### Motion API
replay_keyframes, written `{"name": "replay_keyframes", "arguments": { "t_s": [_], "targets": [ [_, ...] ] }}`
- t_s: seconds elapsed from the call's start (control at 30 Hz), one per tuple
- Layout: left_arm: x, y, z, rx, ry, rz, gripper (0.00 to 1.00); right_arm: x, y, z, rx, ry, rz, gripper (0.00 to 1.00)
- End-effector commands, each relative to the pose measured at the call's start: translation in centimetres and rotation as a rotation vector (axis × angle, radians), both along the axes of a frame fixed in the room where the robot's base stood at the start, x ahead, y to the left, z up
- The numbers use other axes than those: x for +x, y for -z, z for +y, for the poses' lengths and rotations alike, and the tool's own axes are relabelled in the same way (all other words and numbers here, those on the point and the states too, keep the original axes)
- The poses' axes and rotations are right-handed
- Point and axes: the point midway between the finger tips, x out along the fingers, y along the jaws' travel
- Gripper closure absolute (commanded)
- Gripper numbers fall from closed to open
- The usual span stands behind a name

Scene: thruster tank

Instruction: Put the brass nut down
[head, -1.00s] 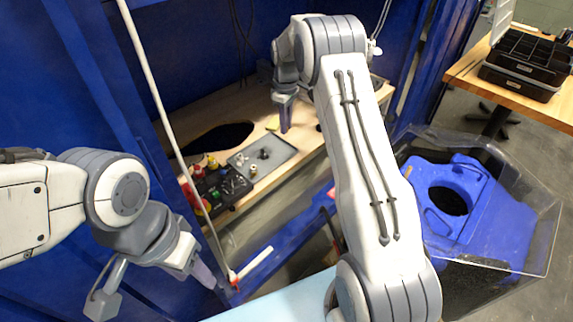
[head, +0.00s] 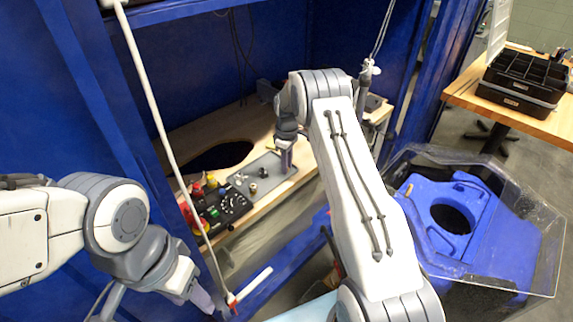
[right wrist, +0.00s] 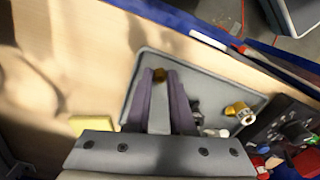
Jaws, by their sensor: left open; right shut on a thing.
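My right gripper (head: 287,168) is over the right end of the grey tray (head: 273,181) on the wooden bench. In the right wrist view my right gripper (right wrist: 160,76) is shut on the small brass nut (right wrist: 159,74), which shows only at the fingertips. The tray (right wrist: 212,88) lies beneath it. I cannot tell whether the nut touches the tray. Another brass-coloured fitting (right wrist: 238,112) and small grey metal parts (right wrist: 212,131) lie in the tray, apart from my fingers. My left gripper (head: 203,301) is open and empty at the lower left, away from the bench.
A black control panel (head: 229,208) with red and yellow knobs stands beside the tray. A dark oval hole (head: 222,156) is in the bench behind. A white hanging pole (head: 162,120) crosses in front. A yellow pad (right wrist: 78,125) lies near the tray. The tray's far part is clear.

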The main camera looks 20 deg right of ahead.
Motion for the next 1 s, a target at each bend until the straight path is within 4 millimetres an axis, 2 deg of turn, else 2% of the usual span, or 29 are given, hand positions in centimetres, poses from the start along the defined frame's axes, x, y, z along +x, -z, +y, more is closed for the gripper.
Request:
{"name": "replay_keyframes", "arguments": {
  "t_s": [0.2, 0.23, 0.27, 0.53, 0.67, 0.77, 1.0],
  "targets": [
    [0.0, 0.2, 0.0, 0.0, 0.0, 0.0, 0.5, 0.0, 0.3, 0.0, 0.0, 0.0, 0.0, 1.0],
    [0.0, 0.2, 0.0, 0.0, 0.0, 0.0, 0.5, 0.0, 0.3, 0.0, 0.0, 0.0, 0.0, 0.75],
    [0.0, 0.1, 0.0, 0.0, 0.0, 0.0, 0.5, 0.0, 0.2, 0.0, 0.0, 0.0, 0.0, 0.66],
    [0.0, 0.1, 0.0, 0.0, 0.0, 0.0, 0.5, 0.0, 0.2, 0.0, 0.0, 0.0, 0.0, 0.66],
    [0.0, 0.0, 0.0, 0.0, 0.0, 0.0, 0.5, 0.1, -0.5, 0.0, 0.0, 0.0, -0.003, 0.66],
    [0.0, 0.1, 0.0, 0.0, 0.0, 0.0, 0.5, 0.1, -1.8, 0.0, -0.001, 0.0, -0.003, 0.66],
    [0.0, 0.2, 0.0, 0.0, 0.0, 0.0, 0.5, 0.1, -7.0, 0.0, 0.0, 0.0, -0.004, 0.66]
  ]
}}
